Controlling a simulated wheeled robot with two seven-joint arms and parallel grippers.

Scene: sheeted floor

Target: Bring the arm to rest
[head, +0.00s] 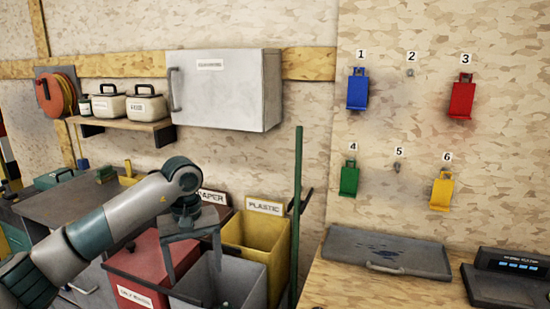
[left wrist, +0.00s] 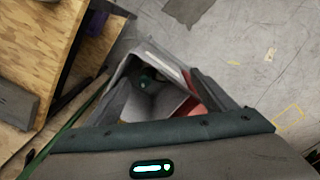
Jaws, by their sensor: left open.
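My left arm comes in from the lower left in the head view, bent at a grey joint. My left gripper (head: 194,270) points down with its jaws apart, in front of the open grey bin (head: 240,283). In the left wrist view the gripper (left wrist: 155,88) is open, and no object shows held between its fingers. The grey bin (left wrist: 148,48) lies beyond the fingers there, with something dark green, too unclear to name, inside. My right arm and gripper are not in view.
A red lidded bin (head: 140,258) and a yellow plastic bin (head: 258,228) stand close around the gripper. A green pole (head: 296,200) rises to their right. A wooden bench (head: 345,288) bears a grey tray (head: 385,259). A white wall cabinet (head: 222,90) hangs above.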

